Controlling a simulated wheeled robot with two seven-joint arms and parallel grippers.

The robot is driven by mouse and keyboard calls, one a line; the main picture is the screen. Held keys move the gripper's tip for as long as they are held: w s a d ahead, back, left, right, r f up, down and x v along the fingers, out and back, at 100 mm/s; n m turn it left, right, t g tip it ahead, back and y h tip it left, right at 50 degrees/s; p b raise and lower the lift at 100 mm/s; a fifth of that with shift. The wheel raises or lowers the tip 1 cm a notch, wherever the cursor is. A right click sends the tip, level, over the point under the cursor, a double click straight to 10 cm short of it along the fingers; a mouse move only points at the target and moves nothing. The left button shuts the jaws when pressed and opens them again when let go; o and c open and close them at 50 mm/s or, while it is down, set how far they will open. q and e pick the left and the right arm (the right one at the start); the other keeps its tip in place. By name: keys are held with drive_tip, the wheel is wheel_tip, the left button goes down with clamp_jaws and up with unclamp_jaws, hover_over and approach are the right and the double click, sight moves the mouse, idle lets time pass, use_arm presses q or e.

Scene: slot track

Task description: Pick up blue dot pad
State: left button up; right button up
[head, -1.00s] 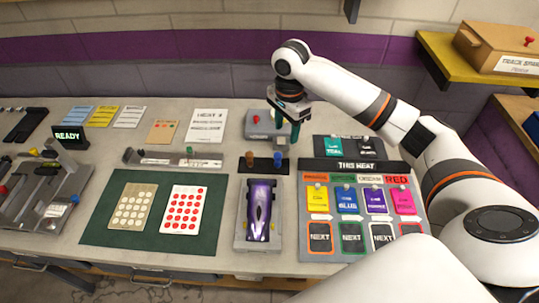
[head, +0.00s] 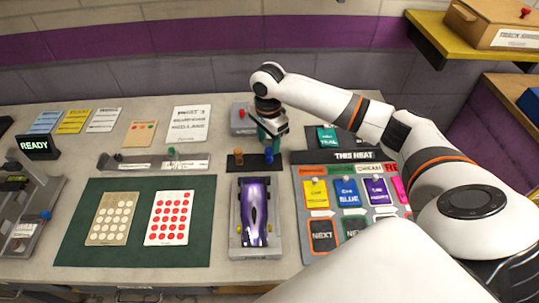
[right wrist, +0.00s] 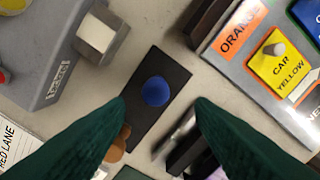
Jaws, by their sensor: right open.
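The blue dot pad (head: 269,156) stands upright at the right end of a small black holder (head: 248,163) on the bench. In the right wrist view its round blue top (right wrist: 155,91) shows from above, between and slightly beyond the fingertips. My right gripper (head: 270,138) is above it with its green fingers pointing down. Its jaws (right wrist: 162,102) are open and empty. I cannot tell whether the fingertips reach down beside the pad. An orange-brown dot pad (head: 238,156) stands at the other end of the holder. My left gripper is out of view.
A grey box with a red button (head: 241,114) stands behind the holder. A purple car (head: 254,212) sits on a grey stand in front. A green mat (head: 75,228) with two dotted cards lies left. The "THIS HEAT" board (head: 325,173) with coloured cards lies right.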

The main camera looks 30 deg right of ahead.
sight(269, 149)
drive_tip(key=shift+w+f, duration=0.15)
drive_tip(key=shift+f, duration=0.2)
drive_tip(key=shift+w+d+f+p, duration=0.1)
drive_tip(key=shift+f+p, duration=0.1)
drive_tip(key=shift+f, duration=0.65)
drive_tip(key=shift+s+d+f+p, duration=0.1)
drive_tip(key=shift+f+p, duration=0.1)
drive_tip(key=shift+f, duration=0.7)
drive_tip(key=shift+w+d+f+p, duration=0.1)
drive_tip(key=shift+f+p, duration=0.1)
drive_tip(key=shift+f, duration=0.65)
drive_tip(key=shift+c, duration=0.2)
drive_tip(key=c, duration=1)
